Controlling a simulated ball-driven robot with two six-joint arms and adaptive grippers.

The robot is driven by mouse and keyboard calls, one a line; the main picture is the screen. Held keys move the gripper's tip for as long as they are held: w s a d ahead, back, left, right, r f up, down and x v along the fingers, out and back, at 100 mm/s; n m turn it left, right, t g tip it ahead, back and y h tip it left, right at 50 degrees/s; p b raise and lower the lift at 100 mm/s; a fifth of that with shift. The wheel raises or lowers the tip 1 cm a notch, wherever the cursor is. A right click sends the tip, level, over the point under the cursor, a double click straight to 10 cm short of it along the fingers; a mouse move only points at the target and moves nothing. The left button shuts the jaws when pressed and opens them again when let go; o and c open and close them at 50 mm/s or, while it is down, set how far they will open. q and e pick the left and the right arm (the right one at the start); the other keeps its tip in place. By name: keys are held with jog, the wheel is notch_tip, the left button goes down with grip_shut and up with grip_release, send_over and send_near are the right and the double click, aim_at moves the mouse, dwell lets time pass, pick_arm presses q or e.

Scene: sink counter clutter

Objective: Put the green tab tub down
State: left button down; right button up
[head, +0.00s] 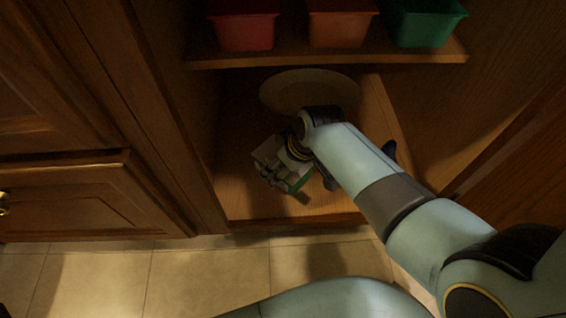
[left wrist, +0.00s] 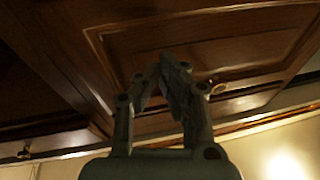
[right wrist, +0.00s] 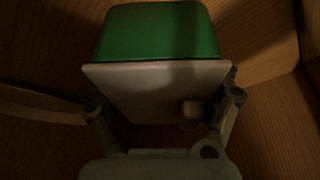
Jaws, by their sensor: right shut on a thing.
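The green tab tub (head: 290,184) has a green body and a pale lid. It is inside the open cabinet, low over or on the wooden cabinet floor (head: 240,200); I cannot tell which. My right gripper (head: 277,176) is shut on it, partly covering it. In the right wrist view the tub's green body (right wrist: 160,35) lies beyond the pale lid (right wrist: 150,85), between the fingers. A small knob-like tab shows on the lid. My left gripper (left wrist: 165,62) shows only in its wrist view, with fingertips together and empty, facing a wooden cabinet front.
A pale round dish (head: 285,92) is behind my right wrist in the cabinet. Red (head: 245,30), orange (head: 340,28) and green (head: 425,28) bins stand on the shelf (head: 330,58) above. Cabinet floor left of the tub is bare.

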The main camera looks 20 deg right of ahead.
jog(key=o, duration=1.2)
jog(key=shift+f, duration=0.1)
